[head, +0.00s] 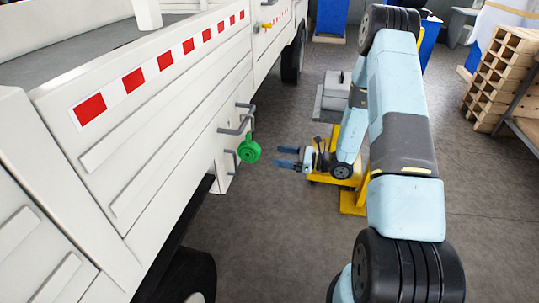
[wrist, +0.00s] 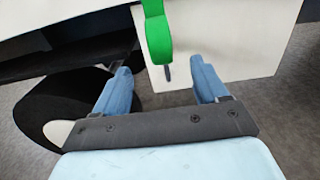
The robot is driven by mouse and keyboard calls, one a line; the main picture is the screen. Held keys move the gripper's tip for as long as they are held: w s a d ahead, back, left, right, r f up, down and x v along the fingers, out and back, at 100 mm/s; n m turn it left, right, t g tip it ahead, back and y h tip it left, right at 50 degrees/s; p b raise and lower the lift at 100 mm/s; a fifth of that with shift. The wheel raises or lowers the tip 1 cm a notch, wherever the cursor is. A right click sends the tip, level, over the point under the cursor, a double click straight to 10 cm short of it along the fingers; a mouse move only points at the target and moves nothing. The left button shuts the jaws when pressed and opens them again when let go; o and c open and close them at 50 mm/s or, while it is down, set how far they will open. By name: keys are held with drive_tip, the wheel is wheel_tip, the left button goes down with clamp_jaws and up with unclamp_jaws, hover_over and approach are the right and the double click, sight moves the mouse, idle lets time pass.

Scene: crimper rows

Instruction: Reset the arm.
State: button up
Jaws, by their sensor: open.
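My gripper (head: 287,157) is in the middle of the head view, level with a green round part (head: 249,151) on the side of the white truck and a little to its right. The wrist view shows my gripper (wrist: 163,88) with its two blue fingers spread wide and nothing between them. The green part (wrist: 158,36) is ahead of the fingers there, apart from them, and cut off by the top edge. Grey handles (head: 236,125) stick out of the truck panel beside the green part.
The white truck side (head: 150,120) with red markings fills the left. A yellow stand (head: 352,201) and a grey box (head: 335,92) are behind my arm. Wooden pallets (head: 505,75) stand at the right. Grey floor (head: 280,240) is clear below my gripper.

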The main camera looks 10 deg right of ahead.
drive_tip(key=s+r+n+g+h, duration=0.35)
drive_tip(key=s+r+n, duration=0.35)
drive_tip(key=r, duration=0.3)
drive_tip(key=s+r+n+g+h, duration=0.2)
drive_tip(key=s+r+n+g, duration=0.35)
drive_tip(key=r, duration=0.55)
drive_tip(key=s+d+r+n+t+h, duration=0.4)
drive_tip(key=s+r+h, duration=0.1)
drive_tip(key=s+r, duration=0.3)
drive_tip(key=s+d+r+n+t+h, duration=0.4)
drive_tip(key=s+d+r+n+h, duration=0.1)
drive_tip(key=s, duration=0.4)
wheel_tip(320, 180, up, 3)
drive_tip(key=shift+s+d+f+h, duration=0.15)
drive_tip(key=shift+d+h, duration=0.1)
drive_tip(key=shift+h, duration=0.5)
drive_tip(key=shift+n, duration=0.25)
idle(0.6)
